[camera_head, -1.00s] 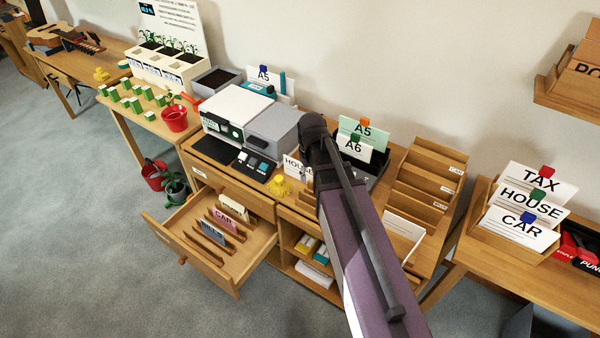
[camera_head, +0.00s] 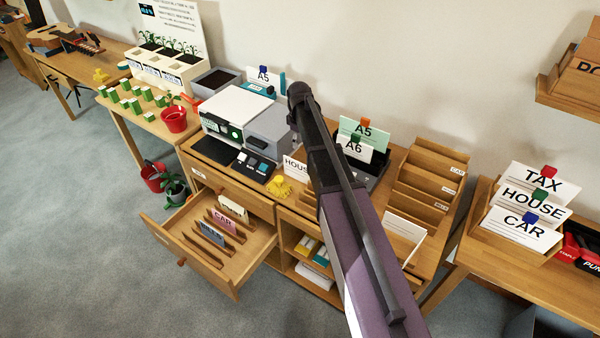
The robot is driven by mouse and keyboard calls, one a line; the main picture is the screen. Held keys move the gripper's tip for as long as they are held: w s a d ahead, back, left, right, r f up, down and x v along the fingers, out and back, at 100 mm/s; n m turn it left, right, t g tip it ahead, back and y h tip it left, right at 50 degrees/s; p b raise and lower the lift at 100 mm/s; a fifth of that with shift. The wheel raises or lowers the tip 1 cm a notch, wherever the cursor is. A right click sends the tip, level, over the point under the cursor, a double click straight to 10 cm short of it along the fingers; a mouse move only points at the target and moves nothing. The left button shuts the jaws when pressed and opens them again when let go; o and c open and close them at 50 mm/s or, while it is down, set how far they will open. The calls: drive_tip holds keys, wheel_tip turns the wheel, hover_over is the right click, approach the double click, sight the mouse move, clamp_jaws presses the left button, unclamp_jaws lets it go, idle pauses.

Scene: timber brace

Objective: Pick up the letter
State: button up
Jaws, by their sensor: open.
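A white sheet with faint lines, which looks like the letter (camera_head: 404,236), leans in a wooden holder at the right front of the desk, to the right of my arm. A white card marked HOUSE (camera_head: 294,167) stands on the desk just left of my arm, partly hidden by it. I cannot tell for certain which paper is the letter. My purple and dark arm reaches up across the desk, its dark end joint above the back of the desk. My gripper is not visible; the arm hides what lies behind it.
An open drawer (camera_head: 190,262) with CAR and BILLS dividers juts out at left front. A printer (camera_head: 232,112), yellow crumpled item (camera_head: 279,187), A5 and A6 cards and a stepped wooden sorter (camera_head: 428,180) crowd the desktop. A TAX, HOUSE, CAR file box (camera_head: 500,245) stands right.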

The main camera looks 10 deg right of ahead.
drive_tip(key=shift+f, duration=0.1)
drive_tip(key=b, duration=0.9)
hover_over(300, 180)
drive_tip(key=f, duration=0.8)
drive_tip(key=shift+w+f, duration=0.2)
drive_tip(key=shift+f, duration=0.05)
drive_tip(key=shift+f+b, duration=2.4)
drive_tip(key=shift+f, duration=0.2)
clamp_jaws()
